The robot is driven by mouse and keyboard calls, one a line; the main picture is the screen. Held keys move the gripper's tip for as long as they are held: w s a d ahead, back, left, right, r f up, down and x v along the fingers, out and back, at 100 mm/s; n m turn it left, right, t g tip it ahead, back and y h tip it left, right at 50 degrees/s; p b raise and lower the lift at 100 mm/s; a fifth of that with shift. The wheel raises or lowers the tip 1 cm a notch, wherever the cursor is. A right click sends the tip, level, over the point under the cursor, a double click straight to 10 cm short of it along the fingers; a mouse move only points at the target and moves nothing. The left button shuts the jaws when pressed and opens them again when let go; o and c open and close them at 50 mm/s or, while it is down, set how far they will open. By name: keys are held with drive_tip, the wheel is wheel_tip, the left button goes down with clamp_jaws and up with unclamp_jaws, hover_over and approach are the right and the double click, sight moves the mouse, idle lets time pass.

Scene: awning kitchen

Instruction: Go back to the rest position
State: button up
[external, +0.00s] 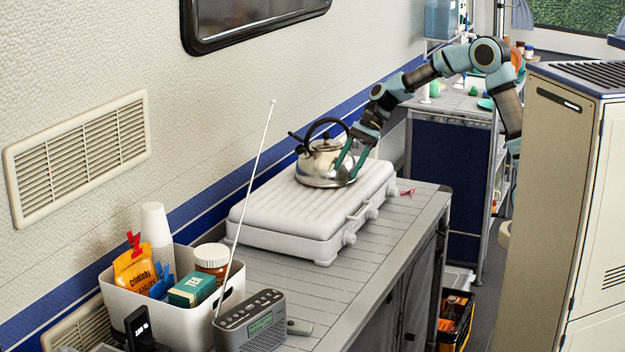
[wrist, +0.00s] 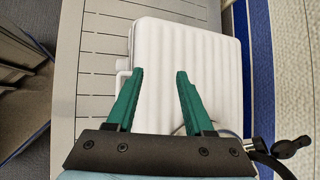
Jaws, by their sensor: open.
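My gripper (external: 346,171) is open beside the right side of a shiny metal kettle (external: 317,164). In the external view its teal fingers overlap the kettle's side; I cannot tell whether they touch it. The kettle stands upright on the closed white ridged stove case (external: 280,208), with its dark handle arching over the top. In the wrist view, my gripper (wrist: 157,72) has its fingers spread with nothing between them, over the white case (wrist: 210,45). The kettle is mostly hidden there; a black part of it (wrist: 290,148) shows at the lower right.
The grey slatted counter (external: 405,207) carries the case. A white bin (external: 170,322) with cups, a jar and packets, and a grey radio (external: 250,322) with a tall antenna, stand at the near end. The wall is close on the left. A tall cabinet (external: 555,190) stands right.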

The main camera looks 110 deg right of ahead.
drive_tip(key=a+f+n+g, duration=0.25)
drive_tip(key=a+n, duration=0.25)
drive_tip(key=a, duration=0.4)
drive_tip(key=a+f+n+g, duration=0.2)
drive_tip(key=a+f+n, duration=0.25)
drive_tip(key=a, duration=0.45)
drive_tip(key=s+a+f+n+h, duration=0.1)
drive_tip(key=s+a+f+n, duration=0.1)
drive_tip(key=s+a+n, duration=0.3)
drive_tip(key=s+a+f+n+g+h, duration=0.1)
drive_tip(key=s+a+n, duration=0.4)
drive_tip(key=a+n, duration=0.5)
drive_tip(key=shift+s+a+f+n+h, duration=0.3)
drive_tip(key=shift+f+n+h, duration=0.15)
drive_tip(key=shift+f+h, duration=0.25)
